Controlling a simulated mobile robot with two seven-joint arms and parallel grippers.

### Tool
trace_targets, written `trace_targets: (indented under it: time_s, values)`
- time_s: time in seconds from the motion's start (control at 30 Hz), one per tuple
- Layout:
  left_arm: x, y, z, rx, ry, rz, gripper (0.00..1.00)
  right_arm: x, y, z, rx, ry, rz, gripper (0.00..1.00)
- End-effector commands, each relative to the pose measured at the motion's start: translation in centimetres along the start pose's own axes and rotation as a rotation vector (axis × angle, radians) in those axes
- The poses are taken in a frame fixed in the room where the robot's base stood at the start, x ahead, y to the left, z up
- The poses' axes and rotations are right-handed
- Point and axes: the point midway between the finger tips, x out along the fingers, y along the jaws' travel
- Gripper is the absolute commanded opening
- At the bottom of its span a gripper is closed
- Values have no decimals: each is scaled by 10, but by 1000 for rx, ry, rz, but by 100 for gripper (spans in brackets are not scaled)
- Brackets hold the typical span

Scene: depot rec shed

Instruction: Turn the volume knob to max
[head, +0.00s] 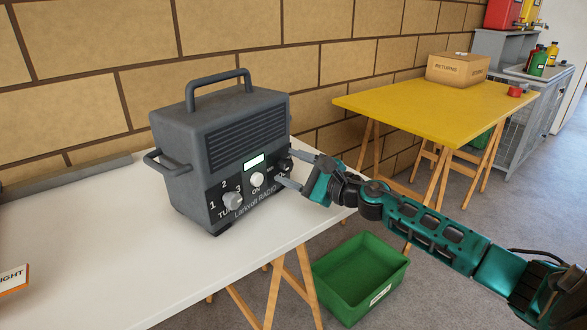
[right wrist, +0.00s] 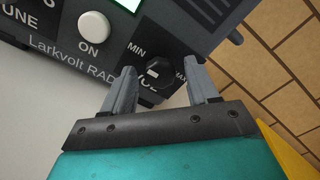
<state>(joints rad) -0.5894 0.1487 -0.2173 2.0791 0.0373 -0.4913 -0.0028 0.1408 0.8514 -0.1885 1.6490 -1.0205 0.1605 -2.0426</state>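The dark grey radio (head: 218,130) stands upright on the white table, its front panel facing right and toward me. The black volume knob (right wrist: 160,73) is at the right end of the panel, with MIN to its left and MAX to its right in the right wrist view. I cannot clearly read where it points. My right gripper (head: 284,167) is open at the panel. In the right wrist view its fingers (right wrist: 160,82) are on either side of the knob, with gaps visible. The fingers mostly hide the knob in the head view. My left gripper is out of view.
The panel also has a grey TUNE knob (head: 232,200) and a white ON button (head: 257,179). The white table (head: 120,250) has free room in front of the radio. A green bin (head: 362,272) is on the floor, and a yellow table (head: 430,108) stands behind my right arm.

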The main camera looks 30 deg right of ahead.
Motion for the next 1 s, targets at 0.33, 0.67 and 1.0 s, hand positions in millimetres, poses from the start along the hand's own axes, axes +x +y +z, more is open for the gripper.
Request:
trace_targets:
  time_s: [0.33, 0.67, 1.0]
  values:
    - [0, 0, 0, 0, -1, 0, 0, 0, 0, 0, 1, 0, 0, 25]
    - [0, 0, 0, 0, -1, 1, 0, 0, 0, 0, 4, 0, 0, 5]
    - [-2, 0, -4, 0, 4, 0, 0, 0, 0, 0, 120, 0, 0, 5]
